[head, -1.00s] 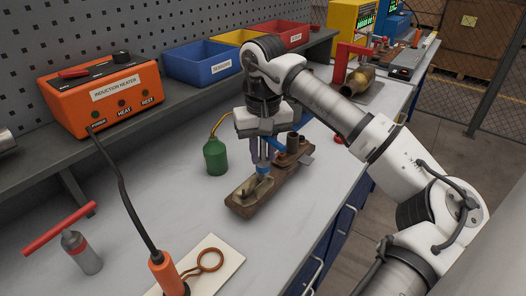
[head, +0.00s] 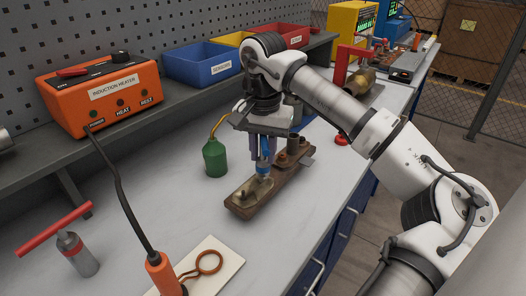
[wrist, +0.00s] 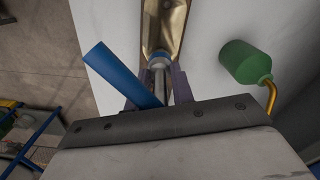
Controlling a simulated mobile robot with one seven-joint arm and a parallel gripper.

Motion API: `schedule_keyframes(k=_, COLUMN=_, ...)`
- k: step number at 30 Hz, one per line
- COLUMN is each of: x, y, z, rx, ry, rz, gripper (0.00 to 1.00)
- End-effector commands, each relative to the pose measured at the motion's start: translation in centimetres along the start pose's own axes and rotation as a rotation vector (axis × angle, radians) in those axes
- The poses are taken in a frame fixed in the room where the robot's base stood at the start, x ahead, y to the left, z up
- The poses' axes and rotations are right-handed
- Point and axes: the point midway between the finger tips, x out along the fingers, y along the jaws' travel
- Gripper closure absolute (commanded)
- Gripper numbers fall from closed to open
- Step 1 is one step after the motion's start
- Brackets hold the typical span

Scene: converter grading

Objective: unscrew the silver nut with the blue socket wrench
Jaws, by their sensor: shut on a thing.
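The blue socket wrench stands upright, with its blue-banded lower end (head: 263,168) down at the brown fixture (head: 240,207). In the wrist view its blue handle (wrist: 120,72) slants up to the left, and its metal shaft runs between the purple fingers. My gripper (head: 263,155) is shut on the wrench; it also shows in the wrist view (wrist: 158,88). The silver nut cannot be made out; the wrench end covers that spot. A brassy part (wrist: 163,25) of the fixture shows beyond the wrench end.
A green bottle (head: 215,157) with a curved spout stands left of the fixture. A rusty nut (head: 282,158) and dark cylinder (head: 294,143) sit at the fixture's far end. An orange induction heater (head: 103,92) is on the shelf.

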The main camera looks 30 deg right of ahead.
Motion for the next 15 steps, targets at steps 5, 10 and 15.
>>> schedule_keyframes(k=5, x=0.14, y=0.02, z=-0.04, rx=0.237, ry=0.002, rz=-0.001, gripper=1.0)
schedule_keyframes(k=10, x=0.06, y=0.01, z=-0.04, rx=0.421, ry=0.002, rz=-0.001, gripper=1.0)
schedule_keyframes(k=15, x=0.04, y=0.0, z=-0.02, rx=0.498, ry=0.001, rz=-0.001, gripper=1.0)
